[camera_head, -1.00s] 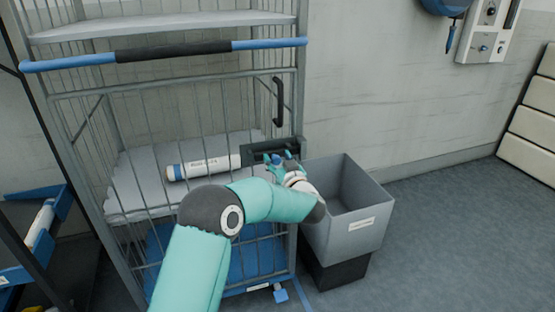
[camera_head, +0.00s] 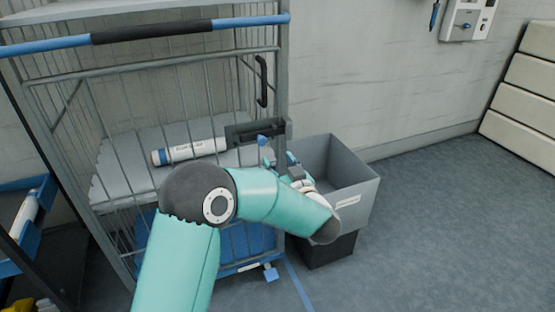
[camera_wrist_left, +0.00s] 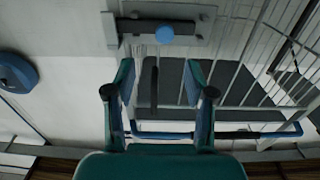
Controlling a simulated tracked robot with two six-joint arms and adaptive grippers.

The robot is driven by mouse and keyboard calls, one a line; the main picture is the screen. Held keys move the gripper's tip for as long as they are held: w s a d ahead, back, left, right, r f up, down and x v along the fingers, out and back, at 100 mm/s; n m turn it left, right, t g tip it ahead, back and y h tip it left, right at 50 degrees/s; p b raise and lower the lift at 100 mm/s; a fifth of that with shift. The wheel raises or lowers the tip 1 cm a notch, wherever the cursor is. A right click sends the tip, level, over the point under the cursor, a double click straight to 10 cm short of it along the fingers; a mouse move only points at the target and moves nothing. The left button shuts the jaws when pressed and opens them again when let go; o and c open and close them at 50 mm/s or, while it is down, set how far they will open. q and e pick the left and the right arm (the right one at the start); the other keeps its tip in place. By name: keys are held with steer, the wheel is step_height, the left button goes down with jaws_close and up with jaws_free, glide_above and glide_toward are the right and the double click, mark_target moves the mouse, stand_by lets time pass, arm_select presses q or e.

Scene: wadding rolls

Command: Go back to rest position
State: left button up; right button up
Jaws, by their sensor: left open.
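My left gripper (camera_head: 280,166) is open, seen from behind at the front right of the wire cage trolley (camera_head: 183,62). Its two teal fingers (camera_wrist_left: 162,95) are spread apart in the left wrist view, with nothing between them. Beyond the fingertips is the trolley's dark latch (camera_head: 258,131) with a blue knob (camera_wrist_left: 165,34); the knob is apart from the fingers. My own forearm hides part of the trolley's lower front. My right gripper is not in view.
A white roll with a blue end (camera_head: 190,151) lies on the trolley's shelf. A grey bin (camera_head: 352,205) on a dark base stands close to the right of my gripper. Blue trays (camera_head: 32,230) are at the left edge. The floor at right is clear.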

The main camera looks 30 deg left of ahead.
arm_select(q)
steer(key=shift+a, duration=0.1)
stand_by(0.3)
steer(key=s+d+f+m+h, duration=0.1)
steer(key=s+f+m+h, duration=0.2)
steer(key=f, duration=0.9)
steer(key=s+d+f+m+h, duration=0.1)
steer(key=f+m+h, duration=0.25)
steer(key=f, duration=0.85)
steer(key=s+d+f+m+g+h, duration=0.25)
steer(key=s+d+f+h, duration=0.45)
steer(key=s+d+f, duration=0.4)
steer(key=s+d+f+g+h, duration=0.2)
steer(key=s+d+g+h, duration=0.15)
steer(key=s, duration=0.45)
steer(key=s+d+f+g+h, duration=0.2)
steer(key=s+d+g, duration=0.25)
steer(key=s, duration=0.35)
step_height(320, 180, up, 20)
steer(key=p, duration=2)
steer(key=shift+w+d+r, duration=0.25)
steer(key=shift+d, duration=0.1)
